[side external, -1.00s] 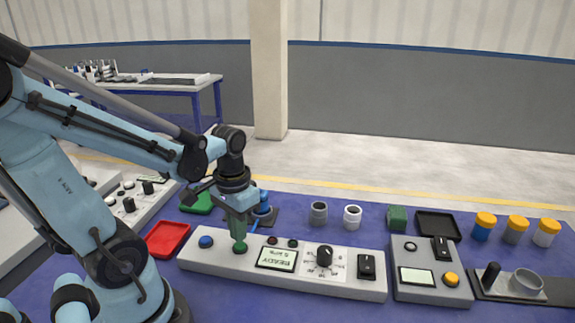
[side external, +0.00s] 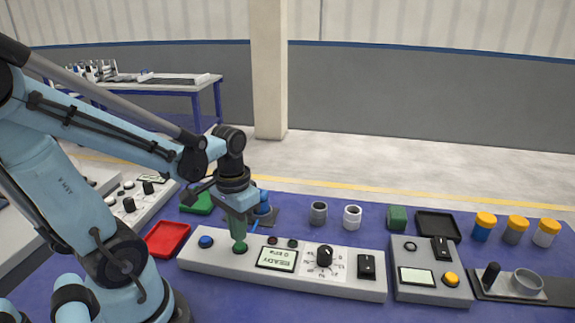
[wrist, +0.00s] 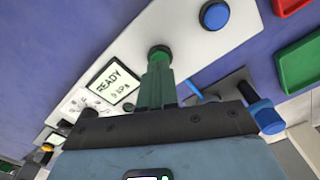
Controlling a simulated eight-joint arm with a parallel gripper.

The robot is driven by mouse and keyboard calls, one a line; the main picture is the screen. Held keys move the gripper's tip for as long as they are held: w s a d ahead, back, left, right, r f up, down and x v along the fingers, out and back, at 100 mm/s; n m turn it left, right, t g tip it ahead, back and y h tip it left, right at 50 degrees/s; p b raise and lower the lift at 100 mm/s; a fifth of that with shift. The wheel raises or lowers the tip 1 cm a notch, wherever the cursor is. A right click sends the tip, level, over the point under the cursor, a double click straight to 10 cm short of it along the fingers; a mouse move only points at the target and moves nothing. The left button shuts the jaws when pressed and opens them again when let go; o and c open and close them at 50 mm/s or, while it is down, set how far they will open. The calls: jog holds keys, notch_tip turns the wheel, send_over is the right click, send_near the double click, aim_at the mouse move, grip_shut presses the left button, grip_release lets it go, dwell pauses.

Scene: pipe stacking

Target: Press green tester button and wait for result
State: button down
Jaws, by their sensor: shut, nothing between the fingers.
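The tester panel (side external: 213,259) is a long white box on the blue table. Its green button (side external: 240,248) sits near the left end, right of a blue button (side external: 206,242). The display (side external: 277,259) reads READY with a kPa value that looks like 0. My gripper (side external: 239,238) is shut and empty, pointing down with its green fingertips at or just above the green button; I cannot tell whether they touch. In the wrist view the green button (wrist: 160,51) shows at the end of the fingers (wrist: 158,75), partly hidden by them.
A red tray (side external: 168,239) and a green tray (side external: 197,203) lie left of and behind the panel. A blue fitting (side external: 263,209) stands close behind my gripper. Grey and white pipe pieces (side external: 319,212), a second grey device (side external: 430,285) and several orange-capped jars (side external: 485,226) are to the right.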

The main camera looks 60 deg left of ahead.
jog(key=shift+f, duration=1.05)
dwell(0.5)
jog(key=shift+r, duration=3.5)
jog(key=shift+w+d+t, duration=0.25)
jog(key=shift+w+t, duration=0.05)
jog(key=w+d+r+m+t, duration=0.2)
jog(key=w+d+m+t, duration=0.1)
jog(key=w+d+t, duration=0.3)
jog(key=shift+w+d+r+t, duration=0.25)
jog(key=shift+d+r+t, duration=0.05)
jog(key=shift+d, duration=0.35)
